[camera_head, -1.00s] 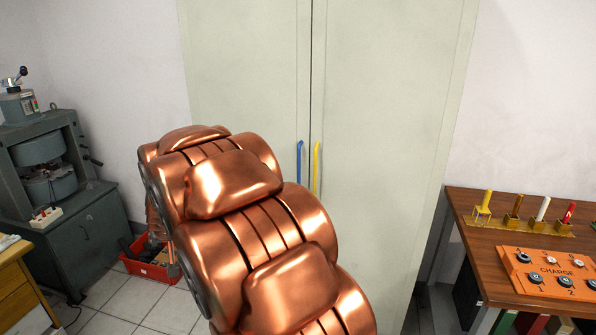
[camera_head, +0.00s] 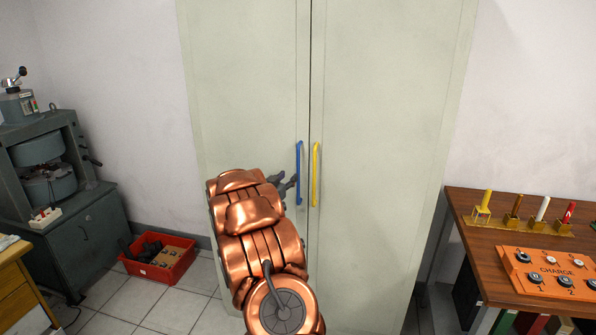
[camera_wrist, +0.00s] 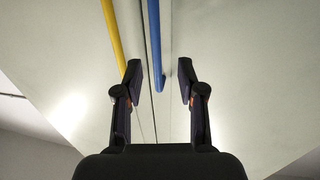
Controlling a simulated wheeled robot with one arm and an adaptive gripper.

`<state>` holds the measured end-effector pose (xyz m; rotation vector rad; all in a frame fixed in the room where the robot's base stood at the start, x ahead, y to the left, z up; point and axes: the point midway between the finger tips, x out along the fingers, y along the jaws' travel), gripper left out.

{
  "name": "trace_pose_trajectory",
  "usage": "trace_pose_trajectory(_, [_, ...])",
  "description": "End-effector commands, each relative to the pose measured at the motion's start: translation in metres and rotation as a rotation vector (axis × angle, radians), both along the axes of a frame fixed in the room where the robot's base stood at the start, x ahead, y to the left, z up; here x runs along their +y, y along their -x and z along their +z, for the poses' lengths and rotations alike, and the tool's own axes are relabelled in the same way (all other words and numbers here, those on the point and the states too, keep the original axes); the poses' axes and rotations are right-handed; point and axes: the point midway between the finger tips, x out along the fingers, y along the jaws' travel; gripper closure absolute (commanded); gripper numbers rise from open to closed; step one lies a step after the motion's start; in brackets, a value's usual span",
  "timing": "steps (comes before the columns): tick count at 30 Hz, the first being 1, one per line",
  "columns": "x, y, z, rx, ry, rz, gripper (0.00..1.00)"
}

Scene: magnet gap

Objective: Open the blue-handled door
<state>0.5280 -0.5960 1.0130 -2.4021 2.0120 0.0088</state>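The blue handle (camera_head: 299,172) is a vertical bar on the left door (camera_head: 250,85) of a pale cabinet, close to the seam. A yellow handle (camera_head: 316,174) is on the right door (camera_head: 385,130). Both doors look shut. My gripper (camera_head: 291,181) is just left of the blue handle's lower part in the head view. In the wrist view my gripper (camera_wrist: 159,77) is open, with its fingers apart. There the blue handle (camera_wrist: 154,45) lies between the fingertip directions, and the yellow handle (camera_wrist: 112,38) lies left of them. I cannot tell whether a finger touches the blue handle.
A red crate (camera_head: 178,272) with dark parts sits on the floor at left, near a grey machine (camera_head: 45,170). A wooden table (camera_head: 470,215) with an orange panel (camera_head: 545,283) stands at right. White wall shows on both sides of the cabinet.

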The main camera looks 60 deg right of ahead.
Motion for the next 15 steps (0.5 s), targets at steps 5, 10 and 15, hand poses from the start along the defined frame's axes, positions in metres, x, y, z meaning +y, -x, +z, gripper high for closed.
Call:
trace_pose_trajectory(5, [-0.011,0.005,0.001,0.000,0.012,-0.021,0.61])
trace_pose_trajectory(10, [-0.030,0.003,-0.001,0.002,0.011,-0.021,0.61])
trace_pose_trajectory(15, [-0.051,-0.002,0.001,0.000,0.010,-0.018,0.61])
